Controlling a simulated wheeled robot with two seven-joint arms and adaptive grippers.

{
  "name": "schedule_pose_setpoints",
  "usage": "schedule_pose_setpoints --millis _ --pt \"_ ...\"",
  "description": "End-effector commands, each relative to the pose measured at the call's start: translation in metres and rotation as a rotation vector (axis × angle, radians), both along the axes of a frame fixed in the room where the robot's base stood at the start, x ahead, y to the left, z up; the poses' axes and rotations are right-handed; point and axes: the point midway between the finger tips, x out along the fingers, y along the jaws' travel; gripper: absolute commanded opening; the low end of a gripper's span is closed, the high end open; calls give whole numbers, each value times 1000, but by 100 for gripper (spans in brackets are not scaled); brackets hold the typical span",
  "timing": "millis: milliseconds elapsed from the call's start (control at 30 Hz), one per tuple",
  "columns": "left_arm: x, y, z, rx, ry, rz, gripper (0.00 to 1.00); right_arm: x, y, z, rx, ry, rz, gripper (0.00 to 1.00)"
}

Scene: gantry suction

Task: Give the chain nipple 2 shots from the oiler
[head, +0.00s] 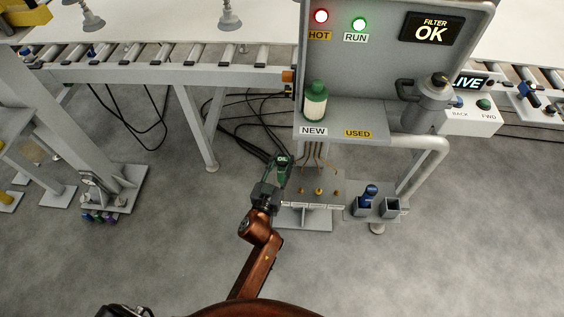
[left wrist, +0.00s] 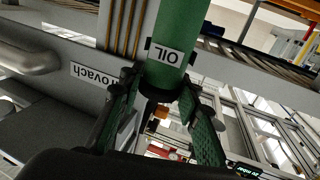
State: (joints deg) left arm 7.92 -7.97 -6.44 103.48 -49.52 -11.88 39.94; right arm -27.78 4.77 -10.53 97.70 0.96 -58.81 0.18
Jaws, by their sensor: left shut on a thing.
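The oiler (head: 282,172) is a green bottle with a dark top marked OIL. My left gripper (head: 271,188) is shut on it and holds it near the left end of a grey ledge. In the left wrist view the green oiler body (left wrist: 181,35) with its OIL label stands between the two finger pads (left wrist: 160,115). Several small brass nipples, one of them the middle nipple (head: 318,191), sit on the ledge to the right of the oiler. Their labels are too small to read, so I cannot tell which is the chain nipple. My right gripper is not in view.
Below the shelf stand two square holders: the left holder (head: 361,208) has a blue-topped item in it and the right holder (head: 391,208) looks empty. A green-capped filter (head: 315,103) stands on the shelf above. Thin brass pipes (head: 313,155) run down behind the nipples.

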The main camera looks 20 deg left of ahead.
Motion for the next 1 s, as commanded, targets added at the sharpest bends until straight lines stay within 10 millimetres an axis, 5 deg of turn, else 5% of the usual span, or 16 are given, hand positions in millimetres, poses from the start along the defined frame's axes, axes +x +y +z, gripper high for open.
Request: schedule_pose_setpoints --millis 1000 --pt "0 0 -10 -1 -1 1 0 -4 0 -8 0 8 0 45"
